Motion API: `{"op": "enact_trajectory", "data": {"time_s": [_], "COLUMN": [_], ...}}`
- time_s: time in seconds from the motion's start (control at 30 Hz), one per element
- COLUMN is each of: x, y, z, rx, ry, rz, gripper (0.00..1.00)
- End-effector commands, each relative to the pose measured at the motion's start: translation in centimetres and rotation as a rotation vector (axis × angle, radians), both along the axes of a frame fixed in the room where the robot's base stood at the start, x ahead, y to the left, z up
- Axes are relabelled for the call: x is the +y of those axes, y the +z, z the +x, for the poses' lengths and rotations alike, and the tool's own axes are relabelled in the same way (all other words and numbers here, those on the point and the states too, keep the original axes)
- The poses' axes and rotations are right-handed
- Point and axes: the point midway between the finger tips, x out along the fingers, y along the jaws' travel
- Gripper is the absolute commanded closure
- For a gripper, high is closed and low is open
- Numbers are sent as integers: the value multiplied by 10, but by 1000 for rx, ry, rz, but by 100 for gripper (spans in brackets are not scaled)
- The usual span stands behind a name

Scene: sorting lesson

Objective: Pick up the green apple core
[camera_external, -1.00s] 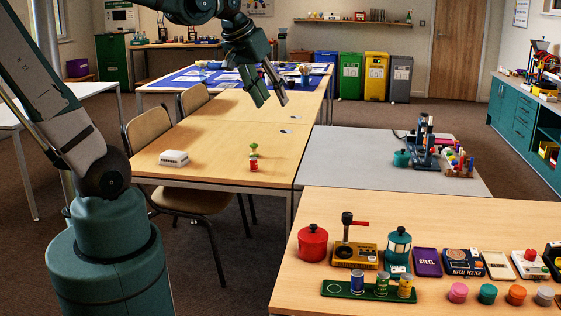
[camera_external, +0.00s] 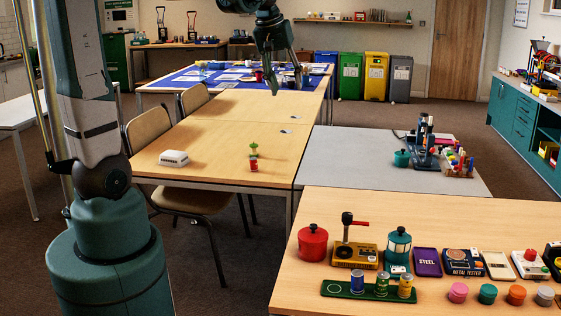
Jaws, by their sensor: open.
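A small upright item with a green top (camera_external: 253,146) and a red lower part (camera_external: 253,163) stands on the pale wooden table near its front edge. The green top looks like the green apple core, but it is too small to tell for sure, or whether the red part is a separate thing. My gripper (camera_external: 287,87) is open and points down with nothing between its fingers. It is high in the picture, over the far part of the tables, well beyond the green item and apart from it.
A white box (camera_external: 173,158) lies left of the green item. A blue mat (camera_external: 190,79) with papers and small things covers the far table. A grey table (camera_external: 350,155) adjoins on the right. The front table (camera_external: 400,215) holds a red pot (camera_external: 312,242) and several tins.

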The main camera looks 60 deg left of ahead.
Motion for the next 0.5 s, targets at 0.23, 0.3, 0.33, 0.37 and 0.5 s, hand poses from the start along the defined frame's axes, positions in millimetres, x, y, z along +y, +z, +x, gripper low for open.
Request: {"op": "enact_trajectory", "data": {"time_s": [0.23,0.3,0.33,0.37,0.5], "x": [43,56,61,67,92], "y": [-14,-19,-21,-24,-35], "z": [34,43,46,50,66], "rx": [34,43,48,52,71], "ry": [107,137,150,163,224], "rz": [-40,-52,-56,-61,-84], "gripper": [58,58,58,58,58]}}
